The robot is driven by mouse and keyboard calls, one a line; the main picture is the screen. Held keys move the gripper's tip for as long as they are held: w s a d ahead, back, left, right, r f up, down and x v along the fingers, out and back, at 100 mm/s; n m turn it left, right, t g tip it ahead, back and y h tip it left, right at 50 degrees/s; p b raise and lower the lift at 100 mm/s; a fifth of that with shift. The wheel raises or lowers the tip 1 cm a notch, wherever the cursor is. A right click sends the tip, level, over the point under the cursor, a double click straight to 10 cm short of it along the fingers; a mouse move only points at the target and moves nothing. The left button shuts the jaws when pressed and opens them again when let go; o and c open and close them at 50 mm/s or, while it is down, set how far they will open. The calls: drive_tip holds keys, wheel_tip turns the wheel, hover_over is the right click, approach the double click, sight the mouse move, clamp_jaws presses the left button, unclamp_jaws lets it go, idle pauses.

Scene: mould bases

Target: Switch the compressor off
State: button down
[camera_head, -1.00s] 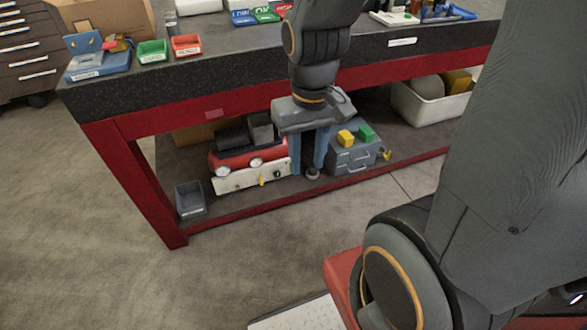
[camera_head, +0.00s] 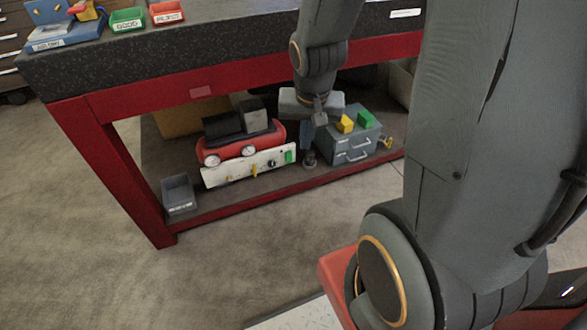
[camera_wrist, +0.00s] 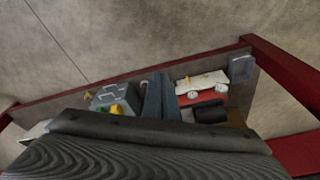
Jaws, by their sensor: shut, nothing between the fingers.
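The compressor (camera_head: 240,147) is red with a black motor and two round gauges, on the low shelf under the bench. Its white front panel (camera_head: 232,175) carries a yellow lever (camera_head: 254,169), a dark knob (camera_head: 271,162) and a green switch (camera_head: 290,157) at the right end. The compressor also shows in the wrist view (camera_wrist: 203,97), partly hidden by my wrist. My gripper (camera_head: 309,158) points down just right of the green switch, between the compressor and a grey case. Its blue fingers are shut and empty. I cannot tell whether they touch the switch.
The grey case (camera_head: 350,143) with yellow and green blocks on top stands close to the right of my gripper. A small grey bin (camera_head: 179,194) is left of the compressor. The red bench beam (camera_head: 240,87) runs above the shelf. The floor in front is clear.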

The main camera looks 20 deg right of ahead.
sight(289, 157)
drive_tip(key=w+d+f+m+t+b, duration=0.2)
drive_tip(key=w+d+f+m+b, duration=0.2)
drive_tip(key=w+f+b, duration=0.3)
drive_tip(key=w+d+f+m+t+b, duration=0.2)
drive_tip(key=w+f+b, duration=0.6)
drive_tip(key=f, duration=1)
drive_tip(key=w+d+f+m+t+b, duration=0.2)
drive_tip(key=w+d+f+m+b, duration=0.3)
drive_tip(key=f+b, duration=0.8)
drive_tip(key=w+m, duration=0.2)
drive_tip(key=shift+w+d+y, duration=0.3)
drive_tip(key=w+r+b+x, duration=0.2)
drive_tip(key=b+x, duration=0.5)
drive_tip(key=x, duration=0.6)
drive_tip(key=shift+b, duration=0.4)
drive_tip(key=shift+w+f, duration=0.1)
